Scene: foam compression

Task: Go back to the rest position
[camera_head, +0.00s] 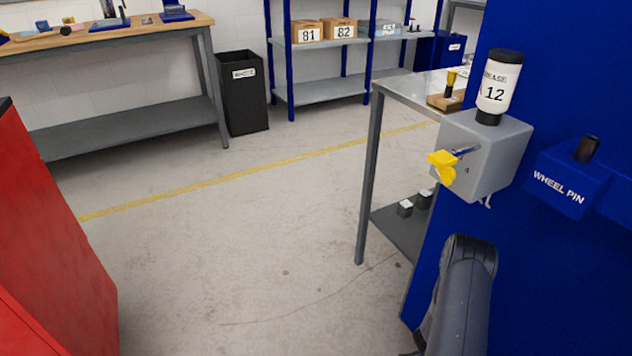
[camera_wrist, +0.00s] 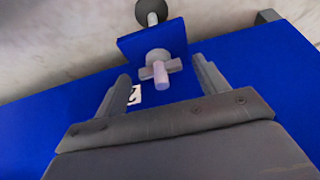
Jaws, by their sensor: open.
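My gripper (camera_wrist: 161,68) shows in the wrist view with its two fingers spread apart and nothing held between them. Beyond the fingertips is a pale pinkish cross-shaped handle (camera_wrist: 174,66) on an upright blue plate (camera_wrist: 130,46). It appears between the fingers in the picture; I cannot tell how far off it is. A dark round knob (camera_wrist: 150,10) rises behind the plate. In the head view a dark grey link of my arm shows at the lower right; the gripper itself is out of sight there.
A blue panel (camera_head: 560,265) stands at the right, with a grey box (camera_head: 505,150), yellow handle (camera_head: 442,164), grease bottle (camera_head: 500,82) and wheel pin holder (camera_head: 560,188). A red cabinet (camera_head: 45,240) is at left. The floor (camera_head: 240,240) between is clear.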

